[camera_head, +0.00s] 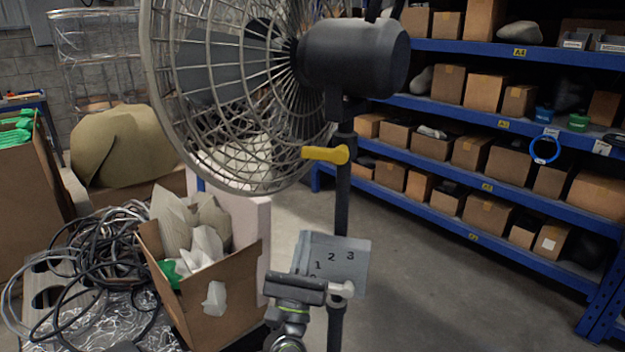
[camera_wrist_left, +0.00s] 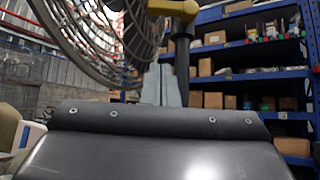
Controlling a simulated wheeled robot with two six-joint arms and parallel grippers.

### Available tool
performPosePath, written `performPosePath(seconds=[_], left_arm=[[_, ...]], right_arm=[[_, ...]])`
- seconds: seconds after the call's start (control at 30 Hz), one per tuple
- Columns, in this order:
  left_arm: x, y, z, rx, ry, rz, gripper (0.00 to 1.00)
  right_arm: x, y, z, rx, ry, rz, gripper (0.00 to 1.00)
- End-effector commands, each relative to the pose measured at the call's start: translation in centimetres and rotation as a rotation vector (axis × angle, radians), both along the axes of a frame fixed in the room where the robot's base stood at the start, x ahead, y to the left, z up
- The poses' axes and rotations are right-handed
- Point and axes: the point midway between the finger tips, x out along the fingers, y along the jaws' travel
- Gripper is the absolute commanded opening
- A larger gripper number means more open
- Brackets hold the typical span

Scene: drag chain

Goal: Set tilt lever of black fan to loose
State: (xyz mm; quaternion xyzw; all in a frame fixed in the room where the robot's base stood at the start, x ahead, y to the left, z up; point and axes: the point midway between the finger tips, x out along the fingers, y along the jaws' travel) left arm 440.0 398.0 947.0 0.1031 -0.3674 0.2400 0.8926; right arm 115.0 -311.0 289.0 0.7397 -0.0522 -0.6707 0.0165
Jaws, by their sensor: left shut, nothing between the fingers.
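The black fan (camera_head: 355,58) has a round wire cage and a dark motor housing on a black pole (camera_head: 342,205). Its yellow tilt lever (camera_head: 325,154) sits just under the housing and points left from the pole. In the left wrist view the yellow lever (camera_wrist_left: 172,8) is at the top edge, partly cut off. My left gripper (camera_head: 303,240) is shut and empty, below the lever and left of the pole. Its grey fingers (camera_wrist_left: 161,85) point up towards the lever in the wrist view, apart from it. My right gripper is not in view.
An open cardboard box (camera_head: 215,305) and tangled cables (camera_head: 85,250) are left. Blue shelves (camera_head: 470,170) stand right; floor between is clear.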

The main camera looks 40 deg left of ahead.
Motion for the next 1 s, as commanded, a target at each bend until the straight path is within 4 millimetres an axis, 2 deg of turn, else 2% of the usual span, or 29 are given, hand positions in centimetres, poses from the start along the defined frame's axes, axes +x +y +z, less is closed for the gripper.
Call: performPosePath(seconds=[0.33,0.47,0.93,1.0], left_arm=[[0.0,0.1,0.2,-0.008,-0.008,-0.004,0.00],[0.4,0.3,0.9,-0.005,-0.009,-0.004,0.00],[6.1,3.6,7.7,-0.003,-0.009,-0.003,0.00],[6.1,3.6,8.7,-0.005,-0.007,-0.004,0.00]], right_arm=[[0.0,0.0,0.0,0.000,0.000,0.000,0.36],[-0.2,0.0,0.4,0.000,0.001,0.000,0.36],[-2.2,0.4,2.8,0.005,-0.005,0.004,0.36],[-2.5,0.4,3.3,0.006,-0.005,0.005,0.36]])
